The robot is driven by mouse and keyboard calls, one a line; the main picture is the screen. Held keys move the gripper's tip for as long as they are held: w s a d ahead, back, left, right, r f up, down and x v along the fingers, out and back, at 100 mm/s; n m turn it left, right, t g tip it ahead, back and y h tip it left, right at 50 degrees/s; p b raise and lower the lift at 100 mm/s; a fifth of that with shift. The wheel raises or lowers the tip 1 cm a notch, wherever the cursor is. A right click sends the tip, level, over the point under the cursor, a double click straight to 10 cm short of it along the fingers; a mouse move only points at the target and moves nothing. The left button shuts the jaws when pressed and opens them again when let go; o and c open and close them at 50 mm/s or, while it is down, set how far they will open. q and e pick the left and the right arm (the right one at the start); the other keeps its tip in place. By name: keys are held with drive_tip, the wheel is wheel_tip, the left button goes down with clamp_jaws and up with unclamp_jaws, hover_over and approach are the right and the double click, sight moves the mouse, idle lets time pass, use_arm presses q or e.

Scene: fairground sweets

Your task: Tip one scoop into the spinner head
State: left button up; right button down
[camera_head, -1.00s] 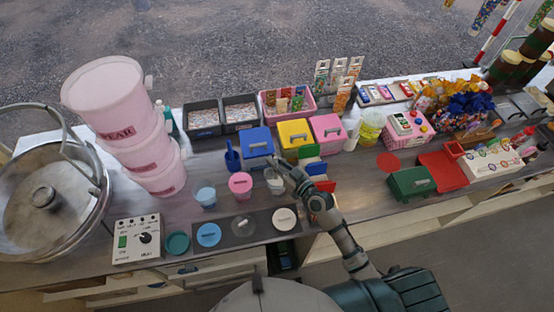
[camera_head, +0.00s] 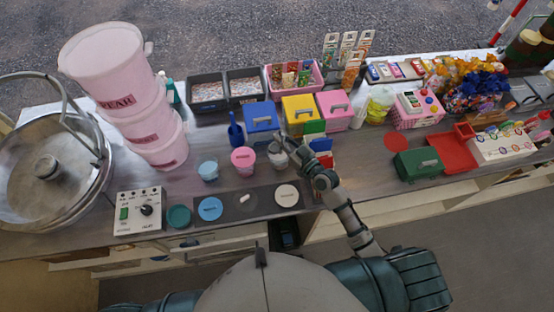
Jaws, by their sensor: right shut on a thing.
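My right gripper (camera_head: 288,152) reaches from the lower right to the small white cup (camera_head: 276,159) on the counter. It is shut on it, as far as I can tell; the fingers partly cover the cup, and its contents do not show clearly. A pink cup (camera_head: 243,161) and a light blue cup (camera_head: 208,169) stand to its left. The spinner is the large round metal pan (camera_head: 85,200) at the far left, with the spinner head (camera_head: 47,167) in its middle. My left gripper is out of view.
Stacked pink tubs (camera_head: 115,75) and a control box (camera_head: 140,211) stand between pan and cups. A dark mat (camera_head: 262,202) with round discs lies in front. Blue (camera_head: 261,118), yellow (camera_head: 299,112) and pink (camera_head: 334,106) boxes stand behind. A blue holder (camera_head: 236,131) is beside them.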

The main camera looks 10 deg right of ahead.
drive_tip(key=shift+s+d+f, duration=0.1)
drive_tip(key=shift+d+f, duration=0.05)
drive_tip(key=shift+f, duration=0.35)
drive_tip(key=shift+s+d+f, duration=0.1)
drive_tip(key=shift+d+f, duration=0.05)
drive_tip(key=shift+f, duration=0.3)
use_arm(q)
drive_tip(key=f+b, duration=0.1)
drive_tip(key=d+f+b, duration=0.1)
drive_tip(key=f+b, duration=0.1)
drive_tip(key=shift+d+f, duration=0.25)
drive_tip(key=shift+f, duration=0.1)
use_arm(e)
drive_tip(key=f, duration=0.3)
drive_tip(key=shift+w+d+f, duration=0.1)
drive_tip(key=shift+d+f, duration=0.1)
drive_tip(key=shift+d, duration=0.05)
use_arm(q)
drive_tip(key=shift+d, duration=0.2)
